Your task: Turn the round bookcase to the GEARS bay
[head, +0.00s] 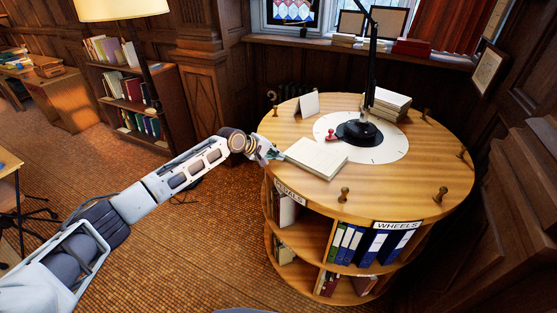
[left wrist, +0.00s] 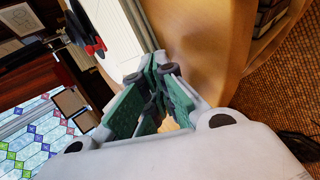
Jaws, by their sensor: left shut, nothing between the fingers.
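The round wooden bookcase (head: 400,190) stands right of centre in the head view. Its front bay carries a WHEELS label (head: 397,226) above blue and green binders. A bay to the left has a label (head: 290,193) that is only partly legible, ending in "ALS". No GEARS label shows. Brass knobs (head: 344,194) stand around the top's rim. My left gripper (head: 274,152) is shut and empty at the left edge of the top, beside an open book. Its closed fingers (left wrist: 155,92) show in the left wrist view; I cannot tell whether they touch the rim. My right gripper is out of view.
On the top are the open book (head: 317,158), a black lamp (head: 357,131) on a white disc, a stack of books (head: 388,103) and a folded card (head: 307,104). Wood panelling stands close on the right.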

